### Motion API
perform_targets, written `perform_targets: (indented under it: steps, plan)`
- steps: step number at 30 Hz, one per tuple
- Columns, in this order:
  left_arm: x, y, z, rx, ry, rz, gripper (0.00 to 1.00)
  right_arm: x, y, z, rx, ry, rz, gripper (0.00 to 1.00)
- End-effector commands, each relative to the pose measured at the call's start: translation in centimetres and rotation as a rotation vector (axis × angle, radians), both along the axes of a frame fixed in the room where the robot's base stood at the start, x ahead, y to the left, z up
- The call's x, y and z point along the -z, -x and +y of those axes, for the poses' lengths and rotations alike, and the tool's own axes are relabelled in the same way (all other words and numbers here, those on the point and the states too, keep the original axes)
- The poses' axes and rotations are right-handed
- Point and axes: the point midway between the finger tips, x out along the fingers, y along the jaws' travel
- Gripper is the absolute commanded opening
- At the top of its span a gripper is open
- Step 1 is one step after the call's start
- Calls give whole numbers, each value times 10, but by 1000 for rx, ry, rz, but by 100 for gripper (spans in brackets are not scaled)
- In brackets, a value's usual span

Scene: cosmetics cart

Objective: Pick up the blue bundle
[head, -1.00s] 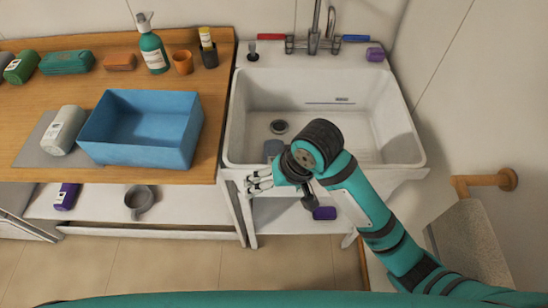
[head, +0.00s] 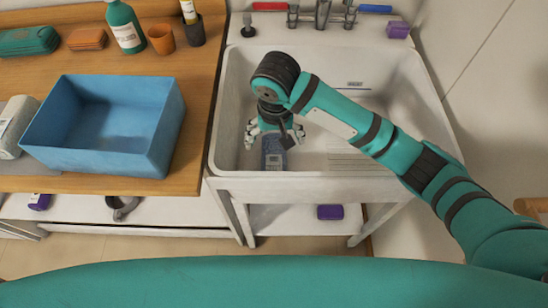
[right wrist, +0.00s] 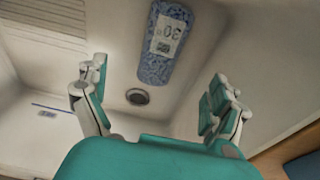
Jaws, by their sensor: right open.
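The blue bundle (head: 273,155) lies on the bottom of the white sink, near its front left part. It is a speckled blue roll with a white label, and in the right wrist view the bundle (right wrist: 164,45) shows beyond the fingers, above the dark drain. My right gripper (head: 267,135) is over the sink, pointing down, and hides part of the bundle in the head view. In the right wrist view the right gripper's fingers (right wrist: 157,95) are spread apart with nothing between them. My left gripper is not in view.
The sink (head: 228,130) has raised walls around my gripper. A faucet (head: 322,12) stands at its back. A blue bin (head: 100,160) sits on the wooden counter to the left. A purple item (head: 330,212) lies on the shelf below the sink.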

Motion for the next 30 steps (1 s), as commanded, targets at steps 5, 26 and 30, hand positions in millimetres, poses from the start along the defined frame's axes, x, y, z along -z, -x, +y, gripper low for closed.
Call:
perform_targets:
  steps: [5,26,30]
  plan:
    - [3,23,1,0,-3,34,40,41,-5,-1,0,3,2,96]
    - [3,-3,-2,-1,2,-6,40,124,-14,3,-3,0,-1,96]
    - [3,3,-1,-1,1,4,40,129,-15,3,-2,-1,-2,96]
